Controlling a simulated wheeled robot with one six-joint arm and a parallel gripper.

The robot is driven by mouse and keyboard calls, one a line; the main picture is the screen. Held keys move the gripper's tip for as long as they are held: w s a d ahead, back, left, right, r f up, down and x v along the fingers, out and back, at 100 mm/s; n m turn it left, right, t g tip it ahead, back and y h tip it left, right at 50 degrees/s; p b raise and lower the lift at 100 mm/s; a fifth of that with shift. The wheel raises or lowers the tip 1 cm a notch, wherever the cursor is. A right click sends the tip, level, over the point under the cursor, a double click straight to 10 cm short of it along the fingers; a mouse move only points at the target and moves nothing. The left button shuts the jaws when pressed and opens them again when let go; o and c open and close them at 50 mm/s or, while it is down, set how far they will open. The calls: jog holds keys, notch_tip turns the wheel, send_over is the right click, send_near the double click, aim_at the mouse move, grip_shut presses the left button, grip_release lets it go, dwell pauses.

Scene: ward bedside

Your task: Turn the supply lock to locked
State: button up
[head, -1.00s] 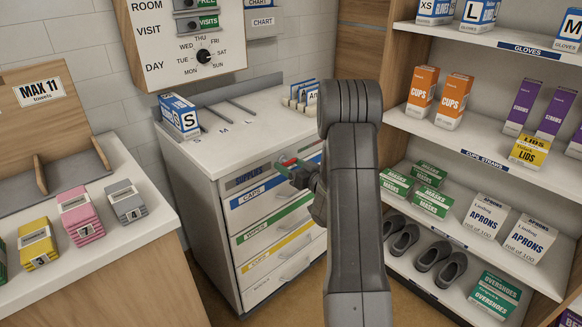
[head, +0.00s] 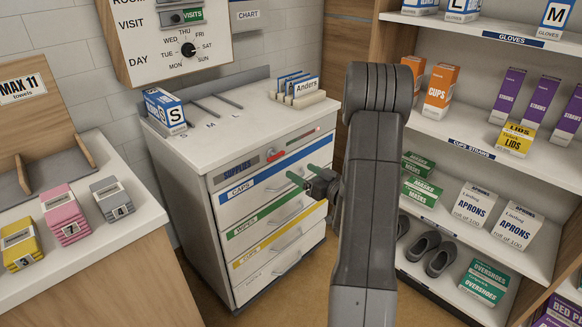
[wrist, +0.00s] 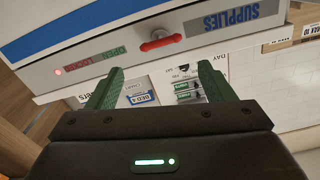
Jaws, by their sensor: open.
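The supply lock is a red handle (head: 275,153) on the grey strip marked SUPPLIES (head: 238,169), above the cabinet's drawers. In the wrist view the strip appears upside down, and the red handle (wrist: 160,42) lies roughly along it. Beside it are a small display with green OPEN and red lettering (wrist: 95,60), and a lit red lamp (wrist: 58,71). My gripper (head: 303,172) has green fingers, spread apart and empty, in front of the cabinet to the lower right of the handle. In the wrist view my gripper (wrist: 160,70) shows the handle beyond its fingertips, not between them.
The cabinet top (head: 225,130) carries a glove box (head: 165,111) and a card rack (head: 300,95). Drawers with bar handles (head: 273,215) are below the strip. A stocked shelf unit (head: 470,158) stands right, a towel counter (head: 90,240) left.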

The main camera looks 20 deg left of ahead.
aim_at(274, 155)
jog(key=shift+v, duration=1.5)
jog(key=p+x, duration=0.1)
jog(key=x, duration=1.2)
jog(key=shift+w+a, duration=0.1)
jog(key=shift+a, duration=0.3)
